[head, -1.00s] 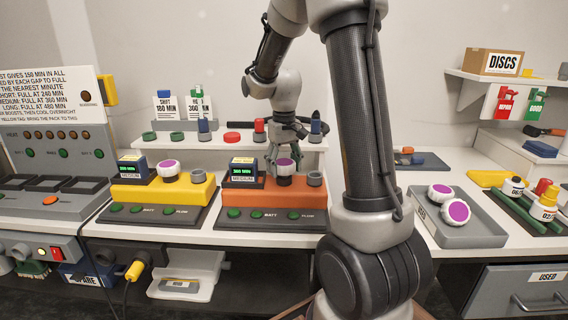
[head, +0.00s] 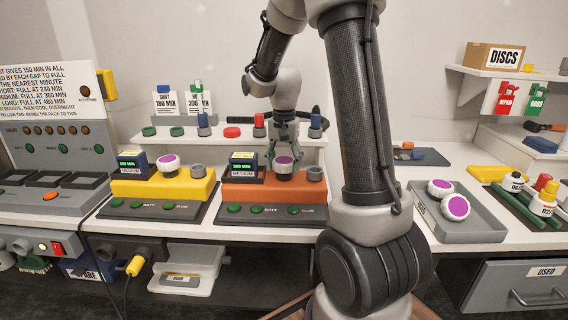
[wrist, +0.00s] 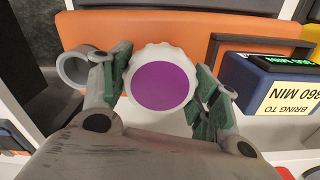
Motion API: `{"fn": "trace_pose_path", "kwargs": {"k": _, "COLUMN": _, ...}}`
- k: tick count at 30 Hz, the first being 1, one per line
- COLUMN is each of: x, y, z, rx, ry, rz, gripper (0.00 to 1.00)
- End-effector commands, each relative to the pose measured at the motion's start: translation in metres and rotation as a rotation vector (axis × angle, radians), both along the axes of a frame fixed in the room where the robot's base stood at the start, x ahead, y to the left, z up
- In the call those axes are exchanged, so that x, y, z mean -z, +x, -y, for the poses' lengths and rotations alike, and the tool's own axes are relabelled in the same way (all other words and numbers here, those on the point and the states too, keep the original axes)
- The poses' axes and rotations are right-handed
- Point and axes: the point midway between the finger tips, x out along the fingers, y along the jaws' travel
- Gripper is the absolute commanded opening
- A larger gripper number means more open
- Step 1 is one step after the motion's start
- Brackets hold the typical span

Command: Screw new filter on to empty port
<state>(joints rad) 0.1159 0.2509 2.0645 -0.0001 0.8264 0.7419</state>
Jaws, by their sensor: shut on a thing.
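A white filter with a purple face (head: 284,164) sits upright at the middle of the orange unit (head: 240,190). My gripper (head: 284,150) points down over it. In the wrist view my gripper (wrist: 163,90) has its green-padded fingers on both sides of the filter's ribbed white rim, and the purple face (wrist: 160,86) shows between them. Whether the filter is seated fully on its port is hidden beneath it. A grey hollow round fitting (head: 315,173) stands beside it on the right; it also shows at left in the wrist view (wrist: 78,68).
A dark blue display box (head: 243,165) stands close on the filter's left. The yellow unit (head: 150,188) carries another purple-faced filter (head: 168,163). Two more filters (head: 458,206) lie in a grey tray (head: 470,235) at right. A raised shelf with colored parts is behind.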

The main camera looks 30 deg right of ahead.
Motion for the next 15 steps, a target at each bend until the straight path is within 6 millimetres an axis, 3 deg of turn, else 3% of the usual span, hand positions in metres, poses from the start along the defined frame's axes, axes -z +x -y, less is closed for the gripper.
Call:
{"fn": "trace_pose_path", "kwargs": {"k": 6, "x": -0.0001, "y": 0.0002, "z": 0.0001, "rx": 0.016, "ry": 0.0, "rz": 0.0, "gripper": 0.28}}
{"fn": "trace_pose_path", "kwargs": {"k": 7, "x": -0.0002, "y": 0.0002, "z": 0.0001, "rx": 0.016, "ry": -0.001, "rz": 0.001, "gripper": 0.65}}
{"fn": "trace_pose_path", "kwargs": {"k": 11, "x": -0.0002, "y": 0.0002, "z": 0.0001, "rx": 0.015, "ry": -0.001, "rz": 0.001, "gripper": 0.86}}
{"fn": "trace_pose_path", "kwargs": {"k": 15, "x": -0.0001, "y": 0.0001, "z": 0.0, "rx": 0.014, "ry": 0.0, "rz": 0.0, "gripper": 0.86}}
